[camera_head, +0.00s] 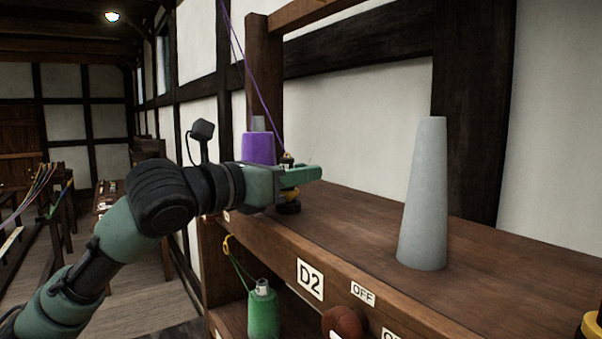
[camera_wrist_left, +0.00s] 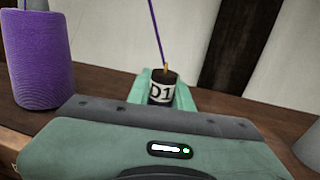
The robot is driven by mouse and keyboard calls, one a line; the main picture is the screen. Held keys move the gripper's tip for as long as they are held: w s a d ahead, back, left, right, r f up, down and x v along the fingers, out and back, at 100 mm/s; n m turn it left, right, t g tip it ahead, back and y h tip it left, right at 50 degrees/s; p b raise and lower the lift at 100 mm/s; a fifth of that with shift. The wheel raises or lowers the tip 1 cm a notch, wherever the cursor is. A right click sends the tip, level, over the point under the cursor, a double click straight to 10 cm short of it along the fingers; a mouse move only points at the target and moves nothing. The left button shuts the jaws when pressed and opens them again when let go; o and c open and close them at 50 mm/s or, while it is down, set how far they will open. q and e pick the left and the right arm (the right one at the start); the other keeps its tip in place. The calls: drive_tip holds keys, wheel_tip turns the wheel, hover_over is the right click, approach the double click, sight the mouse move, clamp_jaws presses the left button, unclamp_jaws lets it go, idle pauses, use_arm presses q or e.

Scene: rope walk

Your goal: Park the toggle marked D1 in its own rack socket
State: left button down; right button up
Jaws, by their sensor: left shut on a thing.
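My left gripper (camera_head: 300,176) is shut on the toggle marked D1 (camera_wrist_left: 163,90), a small dark cylinder with a white label. In the left wrist view the toggle stands roughly upright between the green fingers, a purple cord rising from its top. My right gripper is not in view.
A purple yarn cone (camera_head: 257,149) stands close behind my left wrist. A bare grey cone (camera_head: 425,195) stands further right on the wooden bench (camera_head: 350,222). The bench front carries D2 (camera_head: 310,279) and OFF (camera_head: 362,293) labels. A green spool (camera_head: 263,312) sits below.

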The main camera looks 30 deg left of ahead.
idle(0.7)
use_arm(q)
drive_tip(key=shift+f+b, duration=0.45)
drive_tip(key=shift+f, duration=0.1)
drive_tip(key=c, duration=1.5)
unclamp_jaws()
drive_tip(key=shift+c, duration=0.2)
